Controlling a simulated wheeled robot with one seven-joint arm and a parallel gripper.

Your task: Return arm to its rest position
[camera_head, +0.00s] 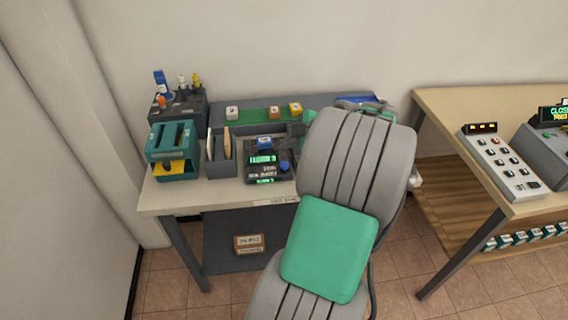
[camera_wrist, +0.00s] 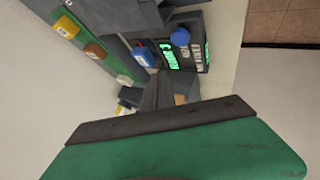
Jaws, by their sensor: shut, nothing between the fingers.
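My arm (camera_head: 355,165), grey and ribbed with a green panel, rises in front of the desk's right part in the head view. It hides much of that side. My gripper (camera_wrist: 165,120) shows in the wrist view as a green body with a dark front edge. It is shut and empty, above the desk. In the head view it is mostly hidden behind the arm, with only bits of green showing beside the arm's top.
The desk (camera_head: 170,200) holds a teal slotted box (camera_head: 172,140), a grey divider tray (camera_head: 222,165), a dark device with green text (camera_head: 268,165) and several small blocks. A second table (camera_head: 450,100) at right carries a keypad (camera_head: 502,165). Floor shows between the tables.

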